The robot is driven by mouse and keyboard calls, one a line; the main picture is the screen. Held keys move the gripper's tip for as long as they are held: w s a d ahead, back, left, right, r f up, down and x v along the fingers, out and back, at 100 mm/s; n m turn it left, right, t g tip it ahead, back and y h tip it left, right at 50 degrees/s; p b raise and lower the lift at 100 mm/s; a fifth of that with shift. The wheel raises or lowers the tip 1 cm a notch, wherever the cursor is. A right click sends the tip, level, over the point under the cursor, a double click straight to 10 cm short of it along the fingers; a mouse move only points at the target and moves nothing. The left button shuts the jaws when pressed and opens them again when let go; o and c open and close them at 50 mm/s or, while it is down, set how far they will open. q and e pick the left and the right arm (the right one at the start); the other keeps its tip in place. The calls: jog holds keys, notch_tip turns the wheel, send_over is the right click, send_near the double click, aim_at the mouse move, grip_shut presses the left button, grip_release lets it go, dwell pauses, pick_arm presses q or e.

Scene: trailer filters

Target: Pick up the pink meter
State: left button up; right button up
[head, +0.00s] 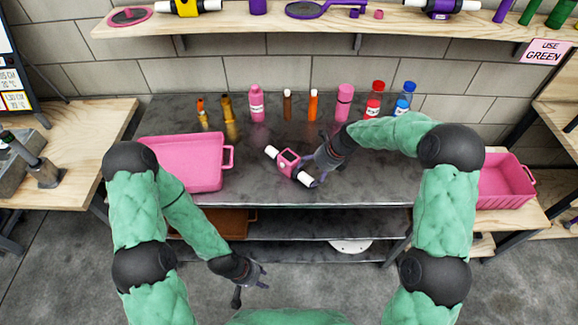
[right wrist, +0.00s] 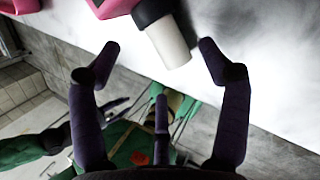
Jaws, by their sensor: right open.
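The pink meter (head: 288,162), a pink body with white cylinder ends and dark collars, lies diagonally on the dark table. My right gripper (head: 318,168) is open over its right side, near the lower-right white end. In the right wrist view, that white end (right wrist: 166,40) and part of the pink body show at the top. The end appears between the spread fingertips of my right gripper (right wrist: 158,52), and I cannot tell whether they touch it. My left gripper (head: 258,277) is open and empty, low in front of the table.
A pink tray (head: 182,188) stands left on the dark table (head: 275,190), and a pink crate (head: 507,185) is at the right. Several bottles, including a pink one (head: 256,103), line the back. A shelf (head: 300,22) hangs above. The table's front middle is clear.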

aim_at(305, 179)
jog(key=shift+a+f, duration=0.2)
jog(key=shift+f, duration=0.3)
jog(key=b+x, duration=0.2)
jog(key=x, duration=0.2)
jog(key=shift+d+f, duration=0.1)
jog(key=shift+d, duration=0.05)
jog(key=shift+s, duration=0.1)
jog(key=c, duration=1.4)
jog(key=shift+c, duration=0.2)
jog(key=shift+r+p, duration=0.3)
jog(key=shift+r, duration=0.05)
grip_shut()
jog(key=r, duration=0.1)
jog(key=r+p, duration=0.1)
jog(key=r, duration=0.1)
jog(key=shift+s+r, duration=0.25)
jog(key=s+a+r+p, duration=0.1)
jog(key=s+r+p, duration=0.3)
jog(key=s+r, duration=0.5)
jog(key=s, duration=0.4)
jog(key=shift+a, duration=0.2)
